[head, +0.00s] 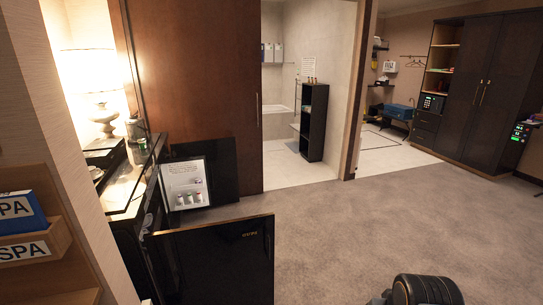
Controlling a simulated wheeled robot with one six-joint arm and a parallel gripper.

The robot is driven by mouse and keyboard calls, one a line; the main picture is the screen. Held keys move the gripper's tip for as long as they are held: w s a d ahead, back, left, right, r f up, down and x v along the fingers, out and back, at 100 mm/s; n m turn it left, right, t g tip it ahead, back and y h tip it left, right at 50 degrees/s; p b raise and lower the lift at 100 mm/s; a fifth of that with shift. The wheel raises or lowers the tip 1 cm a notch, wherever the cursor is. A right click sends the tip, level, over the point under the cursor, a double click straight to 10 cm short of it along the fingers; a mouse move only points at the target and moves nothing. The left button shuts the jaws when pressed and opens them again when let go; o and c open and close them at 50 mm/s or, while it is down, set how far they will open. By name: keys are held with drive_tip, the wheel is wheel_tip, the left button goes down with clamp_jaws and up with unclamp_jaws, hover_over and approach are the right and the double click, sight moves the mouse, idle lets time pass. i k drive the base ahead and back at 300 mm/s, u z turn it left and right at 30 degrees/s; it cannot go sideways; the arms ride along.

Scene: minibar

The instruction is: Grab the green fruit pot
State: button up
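Several small pots (189,199) stand in a row on a white shelf panel, left of centre. They are too small to tell the lid colours surely; one at the left end (180,200) looks greenish. A green-marked item (142,144) also stands on the counter above, beside a dark can or pot; I cannot tell what it is. My gripper is not in view; only a dark rounded part of my arm shows at the bottom right, far from the pots.
A black open door (215,262) stands in front of the minibar and hides its lower inside. A lit lamp (98,95) stands on the counter (122,188). Wooden shelves with a blue SPA box (22,214) are at the left edge. The carpet (350,225) is clear to the right.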

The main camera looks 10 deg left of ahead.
sight(141, 143)
drive_tip(key=i, duration=4.7)
drive_tip(key=u, duration=3.05)
drive_tip(key=i, duration=2.65)
drive_tip(key=u, duration=2.05)
